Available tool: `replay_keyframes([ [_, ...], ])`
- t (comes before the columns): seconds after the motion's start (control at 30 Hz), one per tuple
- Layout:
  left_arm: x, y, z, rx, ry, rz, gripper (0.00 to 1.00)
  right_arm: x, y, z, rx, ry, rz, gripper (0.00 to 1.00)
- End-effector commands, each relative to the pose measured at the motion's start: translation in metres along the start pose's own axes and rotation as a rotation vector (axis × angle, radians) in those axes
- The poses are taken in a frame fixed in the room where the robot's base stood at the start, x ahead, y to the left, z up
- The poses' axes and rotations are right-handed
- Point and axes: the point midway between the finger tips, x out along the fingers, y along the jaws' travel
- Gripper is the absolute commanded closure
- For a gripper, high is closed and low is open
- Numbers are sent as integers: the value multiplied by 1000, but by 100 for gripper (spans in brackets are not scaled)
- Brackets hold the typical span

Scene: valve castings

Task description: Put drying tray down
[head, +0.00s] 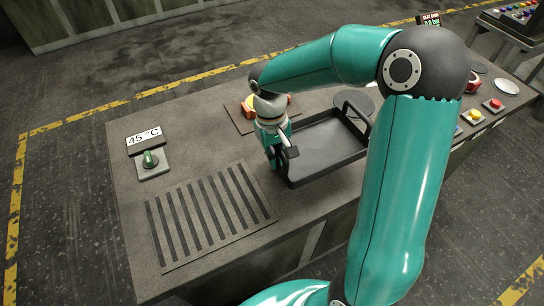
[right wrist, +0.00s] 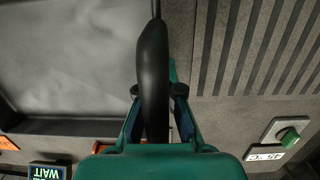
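The black drying tray (head: 325,145) is empty and has raised handles at its left and right ends. It is over the middle of the bench, roughly level; I cannot tell whether its underside touches the top. My right gripper (head: 277,155) is at its left end. In the right wrist view the gripper's fingers (right wrist: 157,95) lie on both sides of the dark handle (right wrist: 153,70), closed on it, and the tray floor (right wrist: 70,60) shows to the left. The slotted grate (head: 210,215) on the bench is bare, left of the tray. My left gripper is not in view.
A 45 °C sign (head: 144,140) and a green knob (head: 150,158) stand at the bench's left. A brown mat (head: 238,118) with a yellow-orange part lies behind the gripper. A dark round plate (head: 353,103) is behind the tray. Buttons (head: 474,116) are at the right.

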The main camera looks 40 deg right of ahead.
Motion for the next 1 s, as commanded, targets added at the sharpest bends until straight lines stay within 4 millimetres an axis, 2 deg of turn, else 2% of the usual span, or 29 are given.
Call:
replay_keyframes([
  [0.53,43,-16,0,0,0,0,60,54,-5,-9,-10,0,2,100],
  [0.7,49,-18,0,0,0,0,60,61,-6,-10,-11,1,2,100],
  [1.0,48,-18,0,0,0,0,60,62,-6,-10,-11,1,2,100],
])
